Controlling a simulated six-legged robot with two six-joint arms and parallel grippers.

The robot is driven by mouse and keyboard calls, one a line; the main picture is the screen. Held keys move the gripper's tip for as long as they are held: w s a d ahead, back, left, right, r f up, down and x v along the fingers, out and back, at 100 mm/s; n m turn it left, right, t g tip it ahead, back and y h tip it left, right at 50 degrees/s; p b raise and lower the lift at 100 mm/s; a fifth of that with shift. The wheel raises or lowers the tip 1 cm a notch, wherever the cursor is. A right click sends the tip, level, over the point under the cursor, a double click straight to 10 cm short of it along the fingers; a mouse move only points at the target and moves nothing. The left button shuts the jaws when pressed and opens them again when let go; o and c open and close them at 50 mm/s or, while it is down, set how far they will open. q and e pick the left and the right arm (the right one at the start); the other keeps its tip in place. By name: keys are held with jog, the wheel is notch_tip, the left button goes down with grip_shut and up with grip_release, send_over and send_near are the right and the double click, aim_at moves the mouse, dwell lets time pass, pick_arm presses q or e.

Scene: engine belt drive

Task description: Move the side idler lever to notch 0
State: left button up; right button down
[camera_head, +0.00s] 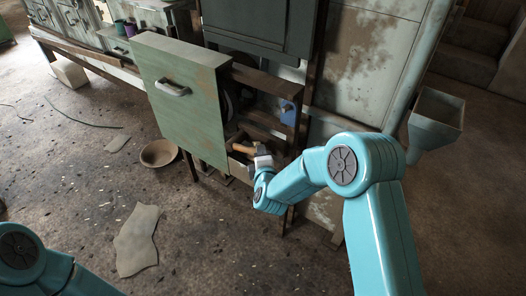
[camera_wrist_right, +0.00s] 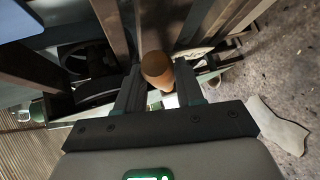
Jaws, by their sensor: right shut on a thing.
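The side idler lever shows as an orange-brown rounded handle (camera_head: 243,148) low in the open machine bay, just right of the green door. In the right wrist view its knob (camera_wrist_right: 156,68) sits between the fingers. My right gripper (camera_head: 257,155) reaches into the bay and is shut on this handle; its fingers (camera_wrist_right: 158,85) flank it closely in the wrist view. The lever's lower part and any notches are hidden. My left arm shows only at the bottom left corner of the head view, and its gripper is out of view.
The green door (camera_head: 182,105) stands open left of the bay. A blue part (camera_head: 288,112) is at the bay's right side. A brown bowl (camera_head: 158,153) and a pale sheet (camera_head: 137,239) lie on the floor. A grey hopper (camera_head: 436,117) is at the right.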

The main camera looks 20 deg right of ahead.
pick_arm(q)
jog(key=shift+r+p, duration=1.1)
jog(key=shift+r, duration=0.6)
pick_arm(e)
jog(key=shift+w+a+r+n+g, duration=0.1)
jog(key=shift+w+r+n+g, duration=0.1)
jog(key=shift+r, duration=0.2)
jog(key=shift+w+a+r+n+g, duration=0.1)
jog(key=shift+r+g, duration=0.1)
jog(key=shift+r, duration=0.2)
jog(key=c, duration=0.8)
grip_release()
jog(key=shift+s, duration=0.1)
pick_arm(q)
jog(key=shift+r+p, duration=0.55)
pick_arm(e)
jog(key=v, duration=1.6)
